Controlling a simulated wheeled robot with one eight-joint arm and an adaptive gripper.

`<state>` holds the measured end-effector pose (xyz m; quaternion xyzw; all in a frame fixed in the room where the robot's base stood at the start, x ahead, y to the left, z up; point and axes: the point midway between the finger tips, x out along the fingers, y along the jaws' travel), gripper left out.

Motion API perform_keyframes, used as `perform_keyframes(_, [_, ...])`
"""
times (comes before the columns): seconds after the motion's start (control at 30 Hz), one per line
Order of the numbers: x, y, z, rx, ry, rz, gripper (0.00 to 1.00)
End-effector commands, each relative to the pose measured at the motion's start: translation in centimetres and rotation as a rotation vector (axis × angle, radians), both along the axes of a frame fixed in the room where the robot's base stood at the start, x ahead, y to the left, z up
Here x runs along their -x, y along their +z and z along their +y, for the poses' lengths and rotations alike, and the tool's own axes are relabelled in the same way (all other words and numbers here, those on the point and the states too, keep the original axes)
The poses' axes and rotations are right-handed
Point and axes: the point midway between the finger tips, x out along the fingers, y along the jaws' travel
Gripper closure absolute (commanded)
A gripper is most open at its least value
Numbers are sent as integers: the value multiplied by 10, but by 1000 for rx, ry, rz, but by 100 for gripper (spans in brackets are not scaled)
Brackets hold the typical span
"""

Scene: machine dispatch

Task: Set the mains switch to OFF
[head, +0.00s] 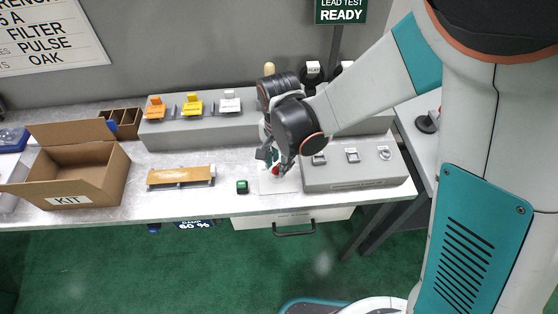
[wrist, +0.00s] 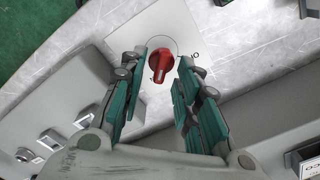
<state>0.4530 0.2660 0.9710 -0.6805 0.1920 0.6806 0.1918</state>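The mains switch is a red rotary knob (wrist: 173,52) on a pale square plate (wrist: 155,30) set on the worktop. In the head view the red knob (head: 276,170) shows just below my gripper (head: 268,158). In the wrist view my gripper (wrist: 156,75) is open, with one teal finger on each side of the knob and gaps visible between. The knob's narrow grip runs down and slightly left in that view. Small dark marks are on the plate to its right and below; I cannot read them fully.
A grey panel with several small controls (head: 343,177) stands right of the plate. A green block (head: 242,187) lies left of it, then an orange-topped piece (head: 181,177) and an open KIT box (head: 68,172). A grey console with coloured switches (head: 215,132) is behind.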

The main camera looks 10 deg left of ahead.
Motion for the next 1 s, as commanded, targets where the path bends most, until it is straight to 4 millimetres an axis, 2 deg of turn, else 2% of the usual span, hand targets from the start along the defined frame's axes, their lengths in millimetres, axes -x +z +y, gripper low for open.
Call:
perform_keyframes(0.17, [0, 0, 0, 0, 0, 0, 70])
perform_keyframes(0.3, [0, 0, 0, 0, 0, 0, 99])
perform_keyframes(0.67, [0, 0, 0, 0, 13, 0, 100])
perform_keyframes(1.0, [-1, -1, 1, 0, 176, 0, 100])
